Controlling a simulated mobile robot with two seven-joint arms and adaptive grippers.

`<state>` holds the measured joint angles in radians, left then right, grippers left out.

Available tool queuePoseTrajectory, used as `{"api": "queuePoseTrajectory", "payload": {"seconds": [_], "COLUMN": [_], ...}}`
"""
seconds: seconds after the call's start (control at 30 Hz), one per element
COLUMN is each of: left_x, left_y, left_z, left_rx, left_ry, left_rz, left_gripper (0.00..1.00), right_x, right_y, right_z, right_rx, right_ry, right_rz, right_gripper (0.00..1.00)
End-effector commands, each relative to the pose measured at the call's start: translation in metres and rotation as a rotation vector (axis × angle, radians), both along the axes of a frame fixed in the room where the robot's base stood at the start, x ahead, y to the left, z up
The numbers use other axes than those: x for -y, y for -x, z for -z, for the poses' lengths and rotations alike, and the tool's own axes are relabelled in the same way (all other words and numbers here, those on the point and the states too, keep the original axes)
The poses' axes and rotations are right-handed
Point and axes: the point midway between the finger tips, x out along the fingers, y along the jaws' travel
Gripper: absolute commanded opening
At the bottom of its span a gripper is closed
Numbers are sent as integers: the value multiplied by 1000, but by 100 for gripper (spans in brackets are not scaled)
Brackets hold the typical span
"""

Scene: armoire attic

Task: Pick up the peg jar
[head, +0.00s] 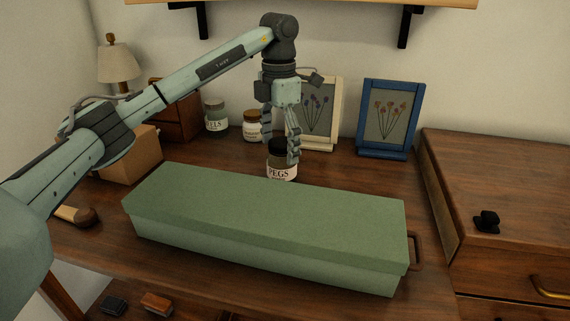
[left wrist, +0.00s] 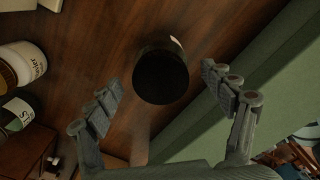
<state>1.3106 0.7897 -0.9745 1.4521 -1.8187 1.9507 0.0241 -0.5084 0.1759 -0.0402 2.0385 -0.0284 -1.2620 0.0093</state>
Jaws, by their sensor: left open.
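The peg jar (head: 282,171) stands on the wooden table just behind the long green box, with a white label reading PEGS and a dark lid. In the left wrist view the jar's dark round lid (left wrist: 161,77) lies between and a little beyond the fingertips. My left gripper (head: 281,147) points down from above, its fingers open around the level of the lid. In the left wrist view both open fingers (left wrist: 162,92) show, apart from the jar. The jar's lower part is hidden by the green box in the head view. My right gripper is not in view.
The long green box (head: 270,215) lies close in front of the jar. A wooden chest (head: 500,190) stands at the right.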

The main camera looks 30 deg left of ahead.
Motion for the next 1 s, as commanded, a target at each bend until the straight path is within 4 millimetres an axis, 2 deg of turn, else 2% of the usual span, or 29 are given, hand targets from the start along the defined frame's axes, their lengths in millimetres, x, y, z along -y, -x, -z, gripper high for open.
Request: {"api": "queuePoseTrajectory", "payload": {"seconds": [0.33, 0.63, 1.0], "left_x": [4, 4, 4], "left_y": [-3, -4, -4], "left_z": [47, 52, 52], "left_rx": [-2, 3, 2], "left_ry": [3, 3, 4], "left_rz": [2, 3, 3], "left_gripper": [82, 82, 37], "right_x": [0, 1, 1], "right_y": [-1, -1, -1], "right_z": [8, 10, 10], "right_rx": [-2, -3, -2], "right_ry": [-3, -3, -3], "right_rz": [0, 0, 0], "right_gripper": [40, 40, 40]}}
